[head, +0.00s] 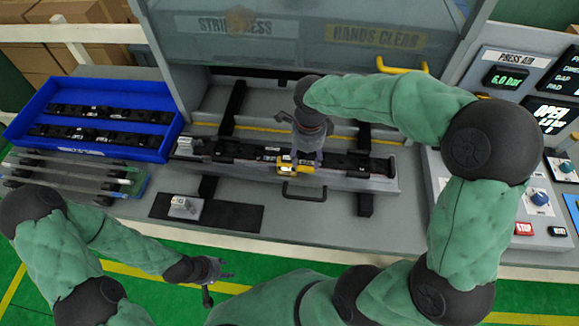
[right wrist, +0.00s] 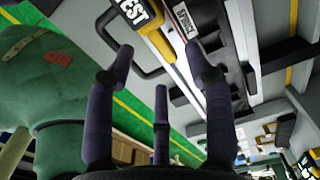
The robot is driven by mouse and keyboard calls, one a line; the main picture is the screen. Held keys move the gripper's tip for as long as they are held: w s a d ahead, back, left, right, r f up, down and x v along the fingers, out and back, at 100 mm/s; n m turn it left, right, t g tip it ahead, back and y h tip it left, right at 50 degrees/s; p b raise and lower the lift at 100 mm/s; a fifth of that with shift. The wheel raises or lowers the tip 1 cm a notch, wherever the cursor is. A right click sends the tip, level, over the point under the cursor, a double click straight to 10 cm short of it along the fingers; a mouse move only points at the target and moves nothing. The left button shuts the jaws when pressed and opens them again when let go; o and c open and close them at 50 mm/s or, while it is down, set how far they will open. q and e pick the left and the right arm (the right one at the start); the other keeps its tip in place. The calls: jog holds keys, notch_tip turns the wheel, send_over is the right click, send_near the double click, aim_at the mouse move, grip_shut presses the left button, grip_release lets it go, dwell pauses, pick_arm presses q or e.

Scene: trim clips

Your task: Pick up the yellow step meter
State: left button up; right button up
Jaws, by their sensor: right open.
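The yellow step meter (head: 288,168) sits at the front edge of the long dark trim strip in the press, near its middle. In the right wrist view the yellow step meter (right wrist: 150,30) shows at the top, with a dark, lettered label, partly cut off by the frame. My right gripper (head: 306,158) is above and beside the meter in the head view. Its fingers (right wrist: 160,62) are spread apart in the wrist view, with nothing between them, and the meter lies beyond their tips. My left gripper (head: 217,285) is open and empty, low in front of the bench.
A blue tray (head: 88,148) with dark strips stands at the left. A black mat (head: 232,215) with a small grey block (head: 183,206) lies on the bench front. A dark handle (head: 303,196) juts out below the meter. The raised press guard (head: 310,45) is behind.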

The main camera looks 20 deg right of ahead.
aim_at(305, 168)
notch_tip(305, 168, down, 5)
jog(key=shift+a+r+b, duration=0.1)
jog(key=shift+a+b, duration=0.05)
jog(key=shift+b, duration=0.35)
grip_shut()
